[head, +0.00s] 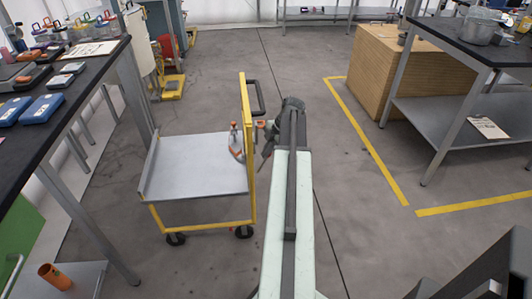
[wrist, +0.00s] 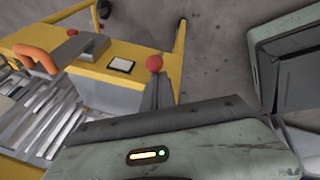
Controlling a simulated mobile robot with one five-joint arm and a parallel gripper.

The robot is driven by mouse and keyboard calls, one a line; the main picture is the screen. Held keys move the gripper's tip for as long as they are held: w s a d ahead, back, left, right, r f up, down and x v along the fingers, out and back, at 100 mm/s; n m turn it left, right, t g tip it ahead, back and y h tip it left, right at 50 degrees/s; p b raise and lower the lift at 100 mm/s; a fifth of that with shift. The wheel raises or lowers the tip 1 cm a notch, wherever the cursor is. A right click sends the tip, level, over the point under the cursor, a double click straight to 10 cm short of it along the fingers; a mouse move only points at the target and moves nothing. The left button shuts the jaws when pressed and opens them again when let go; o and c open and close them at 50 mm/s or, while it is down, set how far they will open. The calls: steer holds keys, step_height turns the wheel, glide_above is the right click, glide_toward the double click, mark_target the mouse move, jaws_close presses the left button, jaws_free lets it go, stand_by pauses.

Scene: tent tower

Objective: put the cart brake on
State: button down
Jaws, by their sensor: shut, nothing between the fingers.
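The cart (head: 198,165) stands left of my arm in the head view, with a grey deck, a yellow frame and a dark push handle. My gripper (head: 268,142) is shut and empty, just right of the cart's yellow upright; its fingertips are small and hard to make out. I cannot tell whether my gripper touches the knob. Which part is the brake is not clear.
A black-topped workbench (head: 70,75) stands at the left, and another bench (head: 470,55) at the right with a wooden crate (head: 375,70) beside it. Yellow floor tape (head: 370,145) marks a bay. The floor between the cart and the tape is clear.

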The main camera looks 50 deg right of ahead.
step_height(320, 180, up, 12)
steer(key=s+a+f+p, duration=0.1)
steer(key=s+a+p, duration=0.15)
steer(key=p, duration=0.85)
step_height(320, 180, down, 10)
steer(key=w+d+g+h+b, duration=0.1)
steer(key=w+d+b, duration=0.1)
steer(key=b, duration=0.7)
steer(key=shift+w+d+f, duration=0.15)
steer(key=shift+w+f, duration=0.05)
steer(key=shift+w, duration=0.15)
steer(key=shift+b, duration=0.3)
